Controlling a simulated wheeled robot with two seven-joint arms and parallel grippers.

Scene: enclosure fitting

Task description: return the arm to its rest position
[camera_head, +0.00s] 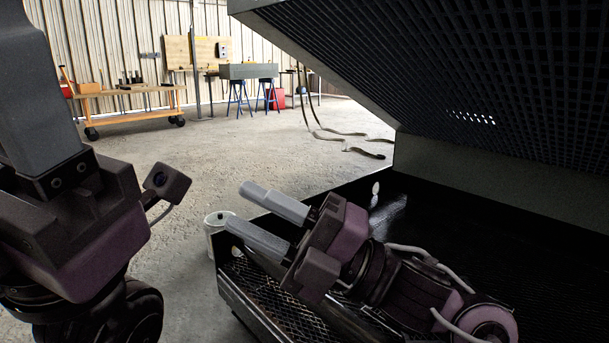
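My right gripper (239,208) reaches across the lower middle from the right. Its two grey fingers point left and up, with a clear gap and nothing between them. It is over the left rim of the black enclosure (500,225). My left gripper (32,90) is close to the camera at the left edge, with a grey finger pointing up. Its fingers overlap or are cut off by the frame, so its opening cannot be told.
A dark mesh panel (480,60) slopes over the enclosure at upper right. A small white object (375,190) shows inside the enclosure. A white container (212,241) stands by its left corner. A wooden cart (125,92) and workbench (248,71) are far back; open floor lies between.

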